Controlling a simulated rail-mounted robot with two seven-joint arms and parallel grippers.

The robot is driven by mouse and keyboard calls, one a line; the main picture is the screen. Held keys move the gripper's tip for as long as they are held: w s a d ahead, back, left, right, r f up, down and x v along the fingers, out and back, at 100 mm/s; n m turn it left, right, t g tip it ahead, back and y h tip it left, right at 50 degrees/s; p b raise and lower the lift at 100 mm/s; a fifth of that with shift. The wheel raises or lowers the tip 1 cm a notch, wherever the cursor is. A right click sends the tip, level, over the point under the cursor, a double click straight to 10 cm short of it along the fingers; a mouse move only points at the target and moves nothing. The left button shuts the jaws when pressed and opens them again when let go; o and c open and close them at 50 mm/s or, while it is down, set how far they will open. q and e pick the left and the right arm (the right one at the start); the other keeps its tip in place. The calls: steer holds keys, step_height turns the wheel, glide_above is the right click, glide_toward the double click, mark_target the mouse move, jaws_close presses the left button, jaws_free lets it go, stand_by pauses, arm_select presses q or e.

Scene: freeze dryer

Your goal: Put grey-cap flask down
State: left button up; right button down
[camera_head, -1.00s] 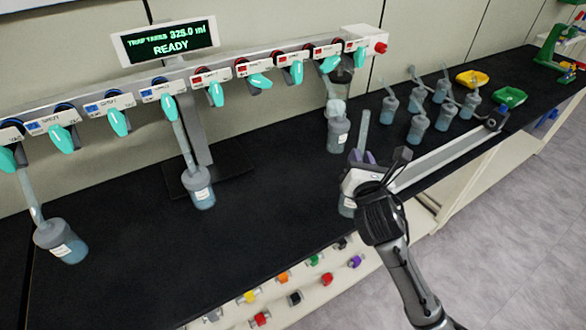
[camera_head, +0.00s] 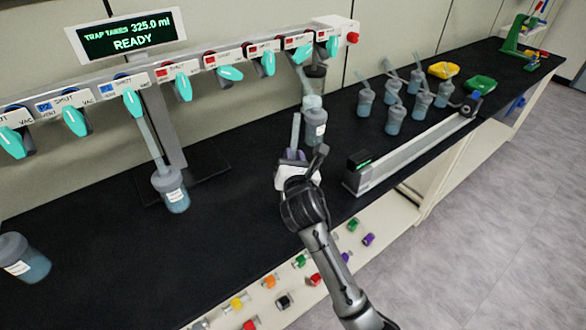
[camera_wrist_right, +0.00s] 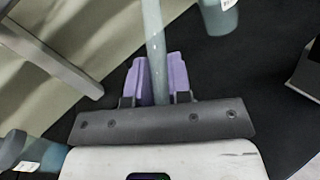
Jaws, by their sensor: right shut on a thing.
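My right gripper (camera_head: 292,158) is shut on the pale upright tube (camera_head: 295,131) of a flask, above the black bench top. In the right wrist view its purple fingertips (camera_wrist_right: 157,78) close around the tube (camera_wrist_right: 153,35). The flask's body and cap are hidden behind the gripper and wrist, so I cannot see their colour or whether the base touches the bench. Another grey-capped flask (camera_head: 315,127) is close behind and right of the gripper, below the manifold. My left gripper is not in view.
The valve manifold (camera_head: 212,70) with teal handles runs along the back; its display (camera_head: 131,35) reads READY. Flasks (camera_head: 171,188) and (camera_head: 24,258) are at left. Several flasks (camera_head: 395,119) stand at right behind a long rail-like device (camera_head: 415,147). Bare black bench (camera_head: 125,265) lies left of the gripper.

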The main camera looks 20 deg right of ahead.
step_height(320, 180, down, 3)
steer(key=shift+a+f+b, duration=0.1)
steer(key=shift+b, duration=0.45)
steer(key=c, duration=1.1)
jaws_free()
steer(key=shift+f, duration=0.1)
steer(key=shift+o, duration=0.2)
steer(key=shift+s+r, duration=0.2)
steer(key=p+v, duration=0.3)
steer(key=v, duration=0.8)
steer(key=shift+s, duration=0.35)
steer(key=shift+a, duration=0.15)
